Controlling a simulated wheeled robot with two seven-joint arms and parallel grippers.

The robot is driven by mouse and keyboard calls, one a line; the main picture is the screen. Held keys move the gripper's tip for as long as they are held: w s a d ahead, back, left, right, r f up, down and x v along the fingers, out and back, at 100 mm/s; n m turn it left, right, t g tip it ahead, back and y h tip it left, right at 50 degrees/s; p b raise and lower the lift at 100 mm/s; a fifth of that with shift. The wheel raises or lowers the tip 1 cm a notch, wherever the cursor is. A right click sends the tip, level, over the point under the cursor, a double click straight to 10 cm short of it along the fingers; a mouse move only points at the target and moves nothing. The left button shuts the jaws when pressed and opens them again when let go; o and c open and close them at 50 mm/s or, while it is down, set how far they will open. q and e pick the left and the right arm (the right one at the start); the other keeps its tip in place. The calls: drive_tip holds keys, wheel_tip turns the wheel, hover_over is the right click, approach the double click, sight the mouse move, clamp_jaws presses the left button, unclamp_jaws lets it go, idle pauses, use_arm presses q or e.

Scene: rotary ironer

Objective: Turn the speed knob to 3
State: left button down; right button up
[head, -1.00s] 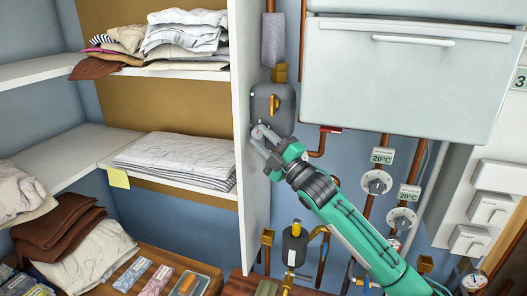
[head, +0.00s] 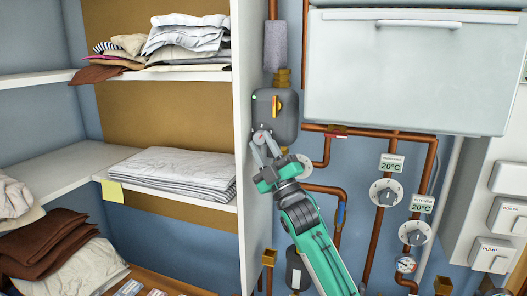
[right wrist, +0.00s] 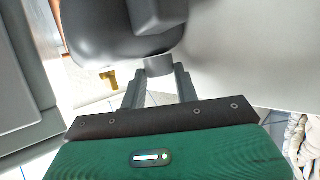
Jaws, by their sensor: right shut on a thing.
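A dark grey pump housing (head: 287,112) with an orange lever (head: 276,106) and a small green light is mounted beside the white shelf side panel. My right gripper (head: 263,141) reaches up to the housing's lower left edge. In the right wrist view, the gripper (right wrist: 158,78) is shut on a short grey round knob (right wrist: 159,66) that sticks out from the dark rounded housing (right wrist: 120,35). The knob's markings and pointer are hidden, so its setting cannot be read. My left gripper is not in view.
The white shelf side panel (head: 251,215) stands close at the left of my gripper. Copper pipes (head: 323,189) and two thermostat dials (head: 386,193) are on the blue wall to the right. A white cabinet (head: 405,75) hangs above.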

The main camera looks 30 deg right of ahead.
drive_tip(key=o, duration=0.7)
drive_tip(key=shift+o, duration=1.3)
drive_tip(key=shift+s+d, duration=0.1)
drive_tip(key=shift+f, duration=0.15)
